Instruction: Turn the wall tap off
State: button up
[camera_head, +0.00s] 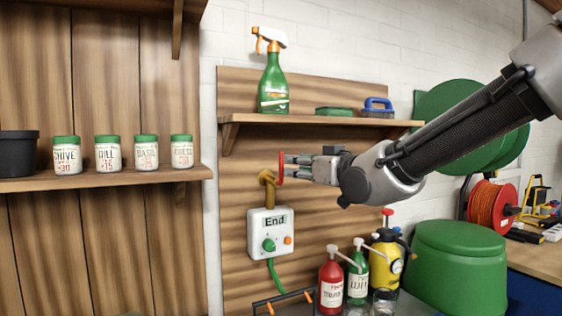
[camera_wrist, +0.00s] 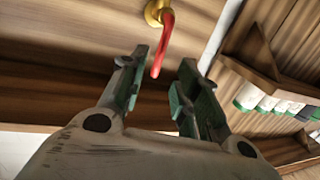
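The wall tap (camera_head: 267,180) is brass and sits on the wooden wall panel, above a white timer box. Its red lever (camera_head: 281,168) shows upright in the head view. In the wrist view the brass tap body (camera_wrist: 154,12) is at the top, and the red lever (camera_wrist: 164,42) reaches down to between my fingertips. My gripper (camera_head: 296,167) is at the tap's right, level with the lever. In the wrist view my gripper (camera_wrist: 163,72) is open, with a gap on each side of the lever's end. I cannot tell whether either finger touches it.
The timer box (camera_head: 269,233) reads "End" and has a green hose below. A shelf (camera_head: 310,120) above my gripper holds a spray bottle (camera_head: 273,82), a sponge and a brush. Bottles (camera_head: 331,280) stand below. Labelled jars (camera_head: 107,153) line the left shelf.

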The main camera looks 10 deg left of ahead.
aim_at(281, 178)
jog(key=x, duration=0.5)
jog(key=r+x, duration=0.1)
jog(key=x, duration=0.1)
jog(key=shift+w+a, duration=0.25)
jog(key=shift+c, duration=0.5)
grip_shut()
